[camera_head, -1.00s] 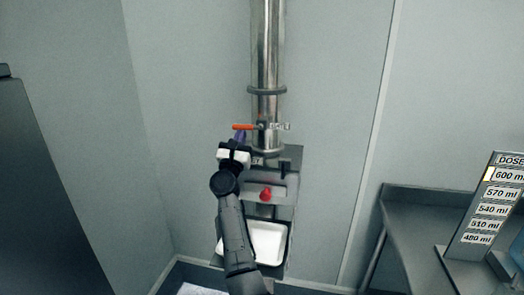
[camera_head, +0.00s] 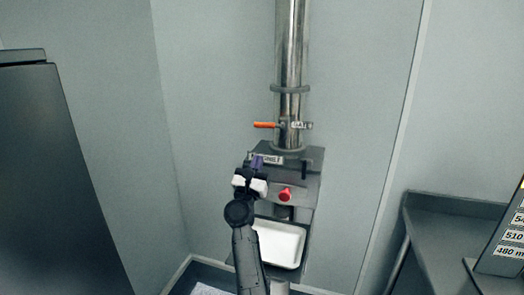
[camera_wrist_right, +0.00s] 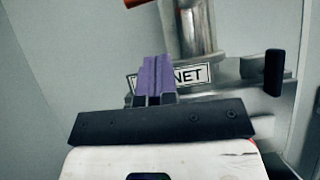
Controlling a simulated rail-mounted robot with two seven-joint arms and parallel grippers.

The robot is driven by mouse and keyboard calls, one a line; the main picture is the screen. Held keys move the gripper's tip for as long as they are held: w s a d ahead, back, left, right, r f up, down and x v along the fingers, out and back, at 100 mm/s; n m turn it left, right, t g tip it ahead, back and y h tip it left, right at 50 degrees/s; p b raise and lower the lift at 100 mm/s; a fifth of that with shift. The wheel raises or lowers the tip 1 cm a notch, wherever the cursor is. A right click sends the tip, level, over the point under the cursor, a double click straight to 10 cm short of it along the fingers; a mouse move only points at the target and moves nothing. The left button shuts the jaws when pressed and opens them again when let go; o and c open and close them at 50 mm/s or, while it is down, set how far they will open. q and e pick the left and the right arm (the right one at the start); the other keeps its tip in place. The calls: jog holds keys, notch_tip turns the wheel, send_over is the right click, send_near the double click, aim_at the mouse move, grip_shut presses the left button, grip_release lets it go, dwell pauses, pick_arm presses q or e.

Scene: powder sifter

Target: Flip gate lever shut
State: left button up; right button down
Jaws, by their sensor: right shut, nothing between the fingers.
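The gate lever has an orange handle (camera_head: 265,125) that lies level, pointing left from the steel pipe (camera_head: 291,60), beside a small label (camera_head: 302,125). The handle's end also shows at the top of the right wrist view (camera_wrist_right: 134,3). My right gripper (camera_head: 257,161) is below the lever and apart from it, in front of the sifter's top. Its purple fingers (camera_wrist_right: 155,78) are shut with nothing between them, and they partly cover a label (camera_wrist_right: 190,76) on the machine. My left gripper is not in view.
The sifter body (camera_head: 308,185) carries a red knob (camera_head: 285,194) and a black upright handle (camera_head: 304,170). A white tray (camera_head: 280,243) sits below. A grey table (camera_head: 450,215) with a dose board (camera_head: 503,245) stands at right, and a dark cabinet (camera_head: 60,180) at left.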

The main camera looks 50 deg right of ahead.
jog(key=shift+v, duration=2.4)
jog(key=shift+s+d, duration=0.1)
jog(key=shift+s, duration=0.05)
